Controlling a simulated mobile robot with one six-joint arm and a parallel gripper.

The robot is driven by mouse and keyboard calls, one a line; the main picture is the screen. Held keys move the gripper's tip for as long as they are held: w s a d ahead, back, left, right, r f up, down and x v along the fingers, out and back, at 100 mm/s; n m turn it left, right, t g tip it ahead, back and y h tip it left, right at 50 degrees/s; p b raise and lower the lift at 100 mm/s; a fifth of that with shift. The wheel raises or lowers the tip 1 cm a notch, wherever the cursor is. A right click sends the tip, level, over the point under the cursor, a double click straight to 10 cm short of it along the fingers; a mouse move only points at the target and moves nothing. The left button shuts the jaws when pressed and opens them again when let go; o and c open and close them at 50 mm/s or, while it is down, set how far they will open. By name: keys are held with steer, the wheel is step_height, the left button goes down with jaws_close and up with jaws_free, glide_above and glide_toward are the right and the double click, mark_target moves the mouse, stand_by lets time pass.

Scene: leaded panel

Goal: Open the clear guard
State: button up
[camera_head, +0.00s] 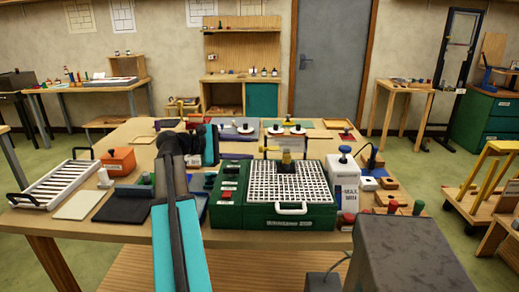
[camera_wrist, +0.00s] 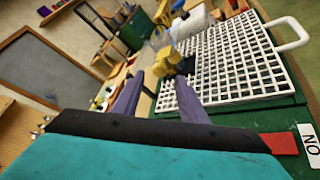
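The green machine (camera_head: 230,208) stands at the table's front with a white grid top (camera_head: 312,187). A white loop handle (camera_head: 291,209) is at the grid's front edge and also shows in the wrist view (camera_wrist: 295,33). A yellow and dark block (camera_head: 287,162) stands at the grid's back.
A white bottle (camera_head: 344,178) and red-topped wooden pieces stand right of the machine. An orange box (camera_head: 118,161), a slatted white tray (camera_head: 55,184) and dark pads (camera_head: 124,206) lie to the left. Small items crowd the table's back. A grey block (camera_head: 405,255) fills the lower right.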

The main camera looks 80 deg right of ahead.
mark_target(260, 149)
steer(key=shift+p+x, duration=0.3)
steer(key=shift+x, duration=2.9)
steer(key=shift+c, duration=0.4)
jaws_close()
